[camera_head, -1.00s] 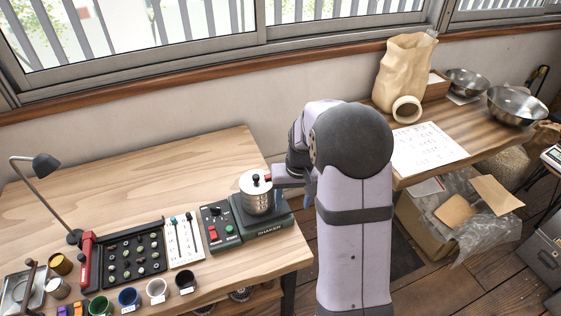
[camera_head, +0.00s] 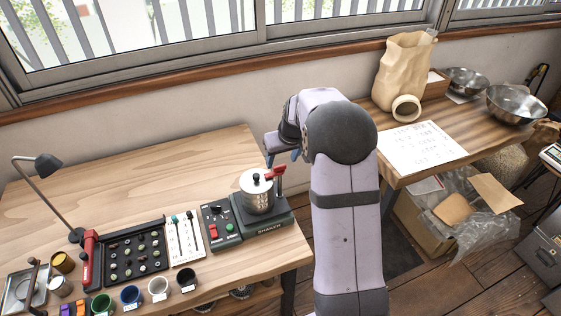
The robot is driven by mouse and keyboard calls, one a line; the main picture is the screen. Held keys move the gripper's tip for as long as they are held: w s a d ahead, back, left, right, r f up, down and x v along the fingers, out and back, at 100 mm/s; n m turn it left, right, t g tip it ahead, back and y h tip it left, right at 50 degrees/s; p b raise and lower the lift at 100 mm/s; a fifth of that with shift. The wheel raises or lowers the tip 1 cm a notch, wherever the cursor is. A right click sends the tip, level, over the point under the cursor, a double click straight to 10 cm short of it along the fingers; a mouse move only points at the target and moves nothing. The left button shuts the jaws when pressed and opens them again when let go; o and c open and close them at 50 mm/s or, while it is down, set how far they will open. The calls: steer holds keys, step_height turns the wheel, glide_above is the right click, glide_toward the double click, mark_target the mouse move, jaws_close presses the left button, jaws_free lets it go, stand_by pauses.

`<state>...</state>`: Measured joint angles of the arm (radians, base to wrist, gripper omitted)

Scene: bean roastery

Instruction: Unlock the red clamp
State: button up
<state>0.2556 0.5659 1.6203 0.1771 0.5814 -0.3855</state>
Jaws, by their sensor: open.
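The red clamp (camera_head: 276,173) is on the right side of the shaker (camera_head: 263,222), beside a steel pot (camera_head: 257,198) with a black-knobbed lid. Its red handle sticks out to the right, tilted slightly upward, with its left end near the lid. My gripper (camera_head: 269,160) is open, above and behind the clamp and apart from it. My arm comes in from the right; the fingertips are small here and partly hidden.
A control box (camera_head: 220,222) with red and green buttons stands left of the shaker. A tray of beans (camera_head: 135,252), several cups and a lamp (camera_head: 45,165) are further left. The table (camera_head: 130,185) behind is clear.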

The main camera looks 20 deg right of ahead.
mark_target(280, 166)
steer(key=shift+p+x, duration=0.55)
steer(key=shift+x, duration=1.4)
steer(key=shift+c, duration=0.3)
